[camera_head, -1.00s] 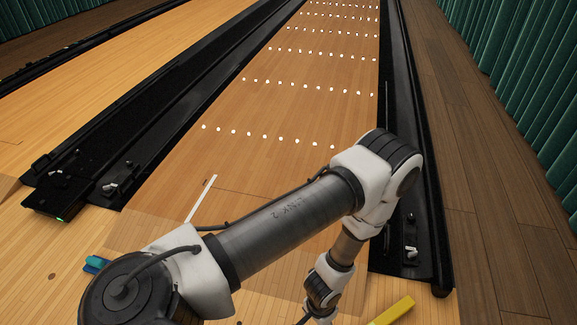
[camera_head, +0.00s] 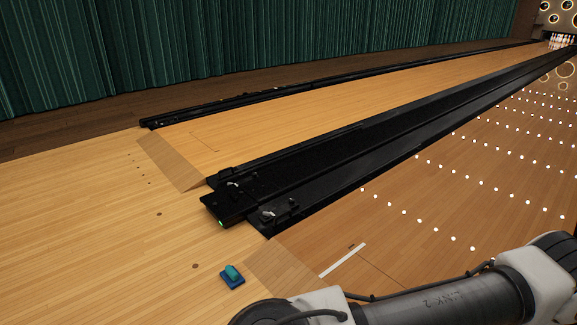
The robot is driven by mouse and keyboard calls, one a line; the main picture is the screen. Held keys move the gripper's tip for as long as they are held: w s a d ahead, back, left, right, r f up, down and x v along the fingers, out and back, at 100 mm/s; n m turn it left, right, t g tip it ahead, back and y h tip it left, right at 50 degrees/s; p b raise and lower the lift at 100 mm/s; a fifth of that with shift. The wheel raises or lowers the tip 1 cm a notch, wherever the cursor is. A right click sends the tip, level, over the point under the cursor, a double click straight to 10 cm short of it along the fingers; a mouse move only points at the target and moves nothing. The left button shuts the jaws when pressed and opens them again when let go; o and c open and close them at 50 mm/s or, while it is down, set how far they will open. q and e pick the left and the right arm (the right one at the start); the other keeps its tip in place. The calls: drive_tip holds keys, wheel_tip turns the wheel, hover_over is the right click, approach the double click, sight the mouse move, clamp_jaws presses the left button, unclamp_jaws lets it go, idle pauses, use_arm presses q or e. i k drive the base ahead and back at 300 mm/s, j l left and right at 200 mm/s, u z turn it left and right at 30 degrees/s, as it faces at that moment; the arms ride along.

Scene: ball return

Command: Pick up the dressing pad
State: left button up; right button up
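A small blue block with a teal piece on top (camera_head: 232,276) lies on the light wood floor at the lower middle, just left of my arm. I cannot tell whether it is the dressing pad, and nothing else in view is clearly a dressing pad. One of my arms crosses the lower right corner, but its gripper is outside the picture. My other gripper is not in view either.
A black gutter and ball return strip (camera_head: 330,160) runs from the middle to the upper right between two lanes. A dotted lane (camera_head: 450,200) lies at right. Green curtains (camera_head: 200,40) stand behind. The light wood floor (camera_head: 90,240) at left is clear.

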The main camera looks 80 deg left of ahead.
sight(233, 276)
drive_tip(key=k+l+u, duration=0.1)
drive_tip(key=u, duration=3)
